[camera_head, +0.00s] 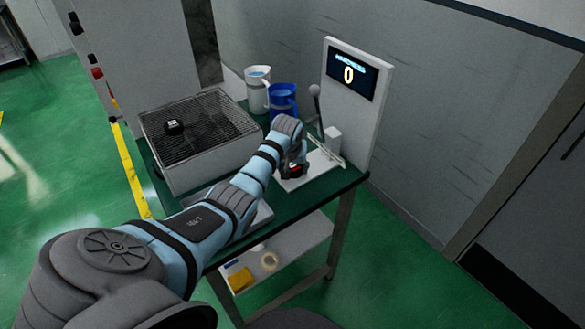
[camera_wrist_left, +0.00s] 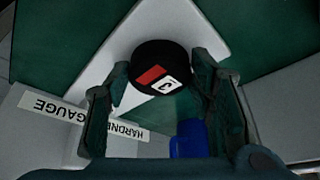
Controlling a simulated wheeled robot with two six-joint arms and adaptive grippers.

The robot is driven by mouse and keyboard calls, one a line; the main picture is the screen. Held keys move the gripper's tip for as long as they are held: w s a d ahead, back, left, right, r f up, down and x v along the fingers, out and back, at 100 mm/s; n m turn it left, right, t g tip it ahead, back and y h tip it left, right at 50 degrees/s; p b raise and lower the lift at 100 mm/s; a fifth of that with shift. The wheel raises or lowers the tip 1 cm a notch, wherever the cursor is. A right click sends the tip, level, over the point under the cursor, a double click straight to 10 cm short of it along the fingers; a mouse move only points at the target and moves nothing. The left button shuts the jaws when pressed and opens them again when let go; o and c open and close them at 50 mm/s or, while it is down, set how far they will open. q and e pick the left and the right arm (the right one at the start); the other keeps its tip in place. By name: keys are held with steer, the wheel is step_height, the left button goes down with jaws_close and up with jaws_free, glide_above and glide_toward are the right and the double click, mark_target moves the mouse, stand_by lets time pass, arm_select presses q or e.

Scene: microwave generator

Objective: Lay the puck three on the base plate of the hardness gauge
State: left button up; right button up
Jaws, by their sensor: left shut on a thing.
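Puck three (camera_wrist_left: 160,68) is a black disc with a red and white label bearing a 3. My left gripper (camera_wrist_left: 165,95) is shut on it, one finger on each side. In the head view the puck (camera_head: 296,169) shows as a small dark and red shape under my left gripper (camera_head: 293,163), over the white base plate (camera_head: 322,164) of the hardness gauge (camera_head: 371,112). The plate also shows in the wrist view (camera_wrist_left: 190,25), behind the puck. I cannot tell whether the puck touches it. The gauge display reads 0. My right gripper is not in view.
A white jug (camera_head: 258,90) and a blue jug (camera_head: 283,100) stand behind my gripper. The gauge's tall panel rises at the right. The lower shelf (camera_head: 290,252) holds a tape roll and a yellow item.

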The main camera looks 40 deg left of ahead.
arm_select(q)
steer(key=shift+f, duration=0.1)
steer(key=o, duration=1.3)
steer(key=shift+r, duration=0.25)
steer(key=p+v, duration=0.3)
steer(key=v, duration=0.8)
steer(key=shift+s+r, duration=0.2)
steer(key=shift+r, duration=0.15)
